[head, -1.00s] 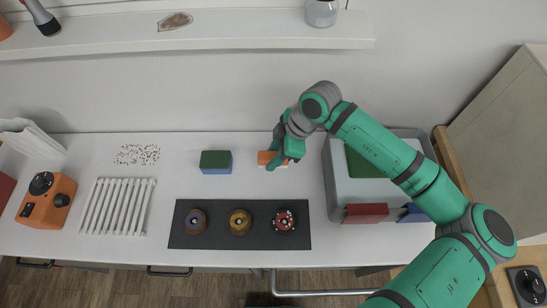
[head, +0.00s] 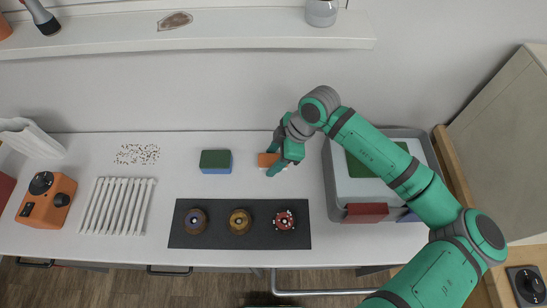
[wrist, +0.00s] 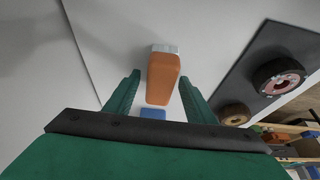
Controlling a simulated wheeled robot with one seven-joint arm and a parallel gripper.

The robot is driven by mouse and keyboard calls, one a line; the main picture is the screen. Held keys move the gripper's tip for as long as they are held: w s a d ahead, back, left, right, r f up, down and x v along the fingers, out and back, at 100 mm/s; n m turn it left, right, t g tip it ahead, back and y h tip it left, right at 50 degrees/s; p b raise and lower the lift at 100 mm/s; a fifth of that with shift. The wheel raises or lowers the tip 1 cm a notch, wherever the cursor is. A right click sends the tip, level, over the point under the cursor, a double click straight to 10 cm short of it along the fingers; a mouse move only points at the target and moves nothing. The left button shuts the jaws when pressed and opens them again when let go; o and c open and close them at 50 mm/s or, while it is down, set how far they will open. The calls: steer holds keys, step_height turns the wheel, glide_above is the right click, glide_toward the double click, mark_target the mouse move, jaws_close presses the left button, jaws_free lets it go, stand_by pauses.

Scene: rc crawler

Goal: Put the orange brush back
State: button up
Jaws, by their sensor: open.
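The orange brush (head: 266,159) lies on the white worktop, right of a green-topped blue block, and is partly hidden by my gripper in the head view. In the wrist view the brush (wrist: 163,76) shows an orange body with a pale grey-white far end. My gripper (head: 277,167) is low beside the brush in the head view. In the wrist view my gripper (wrist: 158,97) is open, one finger on each side of the near end of the brush, with gaps visible. I cannot tell how high the fingertips are above the worktop.
A grey tray (head: 334,190) with a red piece (head: 366,212) and a green piece stands at right, partly behind my arm. A dark mat (head: 261,235) with three round parts lies in front. The green-topped blue block (head: 215,161) stands left. A white ribbed rack (head: 117,206) is farther left.

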steer(key=shift+v, duration=3.85)
